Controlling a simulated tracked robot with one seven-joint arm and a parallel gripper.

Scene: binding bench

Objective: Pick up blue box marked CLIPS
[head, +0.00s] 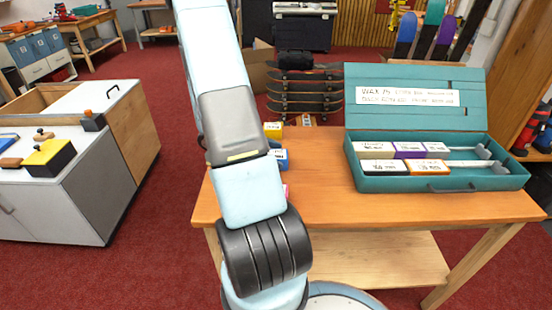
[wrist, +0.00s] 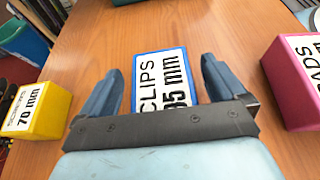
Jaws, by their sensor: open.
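The blue box marked CLIPS (wrist: 163,70) lies on the wooden table in the wrist view, its white label reading CLIPS and what looks like 95 mm or 85 mm. My gripper (wrist: 157,75) is open, with one finger on each side of the blue box. The near end of the box is hidden behind my gripper's palm. In the head view only the right edge of the blue box (head: 282,159) shows beside my arm, and my gripper is hidden.
A yellow box (wrist: 38,111) marked 70 mm stands left of my gripper, and a pink box (wrist: 297,85) stands right. In the head view a teal open case (head: 440,184) with several labelled blocks sits on the table's right. The table's front middle (head: 370,213) is clear.

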